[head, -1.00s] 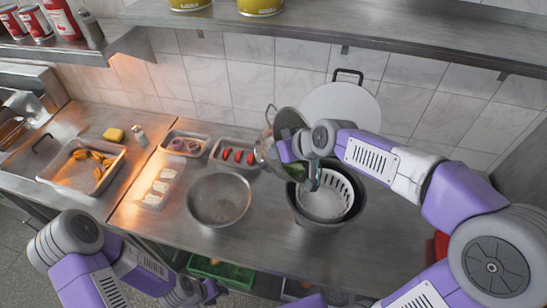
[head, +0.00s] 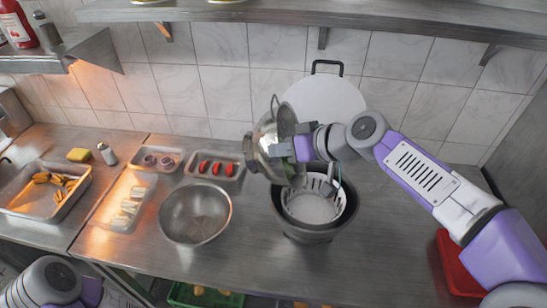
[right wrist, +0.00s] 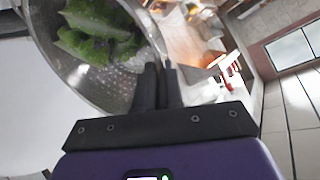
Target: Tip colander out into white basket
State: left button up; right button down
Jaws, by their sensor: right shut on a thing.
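The metal colander (head: 264,142) is held up in the air, tipped steeply onto its side, at the upper left of the white basket. Green leaves (right wrist: 100,35) lie inside the colander (right wrist: 135,88) in the right wrist view. My right gripper (head: 290,150) is shut on the colander's rim or handle; its fingers (right wrist: 158,85) meet there. The white slotted basket (head: 312,208) sits inside a dark grey round bowl (head: 315,236) on the counter. The visible part of the basket's inside looks empty; my right gripper hides part of its back rim. My left gripper is out of view.
A metal bowl (head: 195,214) stands left of the basket. A white round lid (head: 325,98) leans at the wall. A red container (head: 458,265) is at the right.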

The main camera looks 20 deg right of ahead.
jog(key=s+d+f+m+t+y+b, duration=0.2)
jog(key=s+d+f+t+y+b, duration=0.1)
jog(key=d+b, duration=0.6)
jog(key=s+d+f+m+t+y+b, duration=0.2)
jog(key=s+d+f+t+y+b, duration=0.2)
jog(key=s+d+b, duration=0.5)
jog(key=shift+d+f+m+t+b, duration=0.4)
jog(key=shift+d+f+t+b, duration=0.25)
jog(key=shift+f+t+b, duration=0.9)
jog(key=shift+r+b, duration=0.3)
jog(key=shift+r+y, duration=0.1)
jog(key=shift+y, duration=0.3)
